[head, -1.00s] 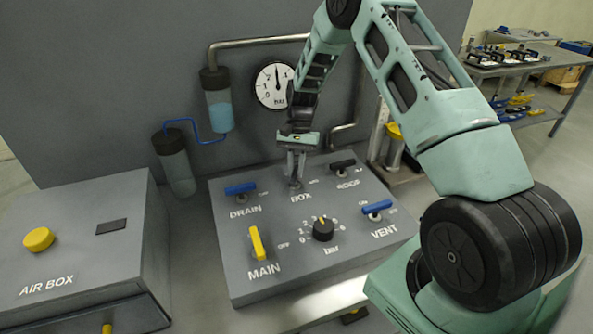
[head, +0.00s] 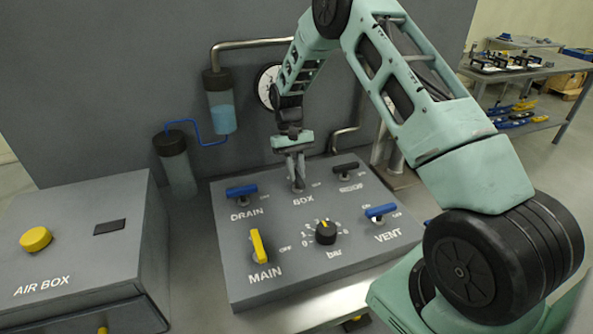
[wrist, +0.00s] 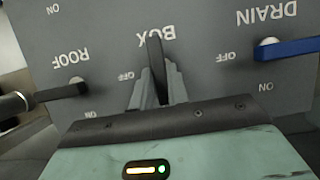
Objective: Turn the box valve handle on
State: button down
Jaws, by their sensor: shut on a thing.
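The panel (head: 215,215) carries several labelled valve handles. My gripper (head: 297,184) reaches down to the BOX valve, at the back middle of the panel between DRAIN and ROOF. In the wrist view my gripper (wrist: 156,98) is shut on the black box valve handle (wrist: 156,58), whose bar shows between the fingers and points up toward the BOX lettering. An OFF mark shows beside it; its ON mark is not visible. In the head view the fingers hide most of this handle.
The blue drain handle (head: 242,191) and dark roof handle (head: 345,168) flank the BOX valve. The yellow main handle (head: 258,246), black bar knob (head: 326,233) and blue vent handle (head: 381,211) sit nearer. A gauge (head: 268,88) is behind my arm; the air box (head: 85,240) stands left.

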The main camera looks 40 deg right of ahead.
dwell(0.3)
jog(key=c, duration=1.4)
grip_release()
jog(key=shift+o, duration=0.2)
jog(key=b+v, duration=0.4)
jog(key=v, duration=1.3)
jog(key=shift+r, duration=0.25)
jog(key=s+a+n+t, duration=0.1)
jog(key=s+a+n, duration=0.1)
jog(key=s+a, duration=0.45)
jog(key=s+a+r+n, duration=0.15)
jog(key=s+a, duration=0.25)
jog(key=a, duration=0.6)
jog(key=s+a+n+t, duration=0.1)
jog(key=s+a+n, duration=0.2)
jog(key=s+a, duration=0.35)
jog(key=s+a+f+n+t, duration=0.1)
jog(key=s+a+f+n, duration=0.1)
jog(key=s, duration=0.8)
jog(key=s+a+f+n+t, duration=0.1)
jog(key=s+a+f+n, duration=0.1)
jog(key=s, duration=0.9)
jog(key=shift+s+a+f+h+b, duration=0.2)
jog(key=shift+a+f+h+b, duration=0.1)
jog(key=shift+a+f, duration=0.3)
